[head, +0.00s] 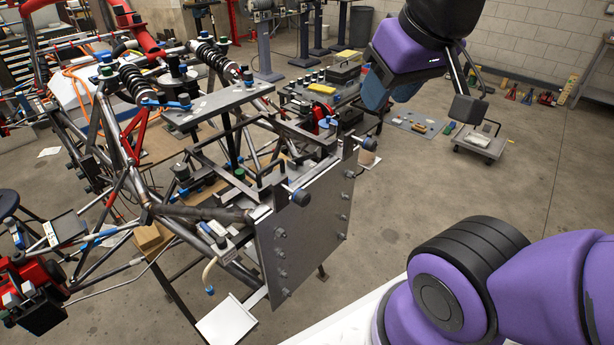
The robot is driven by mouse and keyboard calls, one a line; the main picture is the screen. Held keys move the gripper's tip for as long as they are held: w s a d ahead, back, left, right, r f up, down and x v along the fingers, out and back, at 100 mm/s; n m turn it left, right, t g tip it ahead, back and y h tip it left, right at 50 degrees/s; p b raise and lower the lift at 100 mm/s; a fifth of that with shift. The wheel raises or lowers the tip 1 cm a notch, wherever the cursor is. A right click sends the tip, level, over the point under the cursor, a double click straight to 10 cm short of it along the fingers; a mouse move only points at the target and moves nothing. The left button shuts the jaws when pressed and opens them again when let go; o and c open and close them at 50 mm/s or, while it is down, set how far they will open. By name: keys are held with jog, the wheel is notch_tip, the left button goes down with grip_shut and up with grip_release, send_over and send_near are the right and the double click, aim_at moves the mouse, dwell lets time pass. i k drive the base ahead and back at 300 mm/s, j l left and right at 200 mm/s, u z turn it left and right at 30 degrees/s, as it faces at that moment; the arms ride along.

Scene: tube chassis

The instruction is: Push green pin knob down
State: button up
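Several dark green knobs sit on the tube chassis (233,213). One small green knob (240,173) is low in the middle of the frame, behind the grey plate. Another dark green knob (247,74) stands by the right shock absorber, and one more green knob (105,60) is at the left shock. I cannot tell which is the one named. My gripper (468,108) is at the upper right, raised and well to the right of the chassis, touching nothing I can see. One dark fingertip shows clearly; the other is not clearly visible, so its opening is unclear.
A large bolted grey plate (300,240) stands upright at the front of the chassis, with clamps along its top edge. A low cart (480,143) stands on the floor at the right. A red clamp device (32,295) is at lower left. Floor at the right is largely open.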

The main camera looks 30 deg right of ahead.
aim_at(239, 174)
jog(key=k+l+u, duration=0.1)
jog(key=u, duration=0.25)
jog(key=k+l+u, duration=0.1)
jog(key=l+u, duration=0.2)
jog(key=k+l+u, duration=0.5)
jog(key=k+l, duration=1.25)
jog(key=i+j, duration=0.1)
jog(key=i, duration=0.3)
jog(key=i+j, duration=0.15)
jog(key=i, duration=0.25)
jog(key=i+j, duration=0.9)
jog(key=i, duration=0.15)
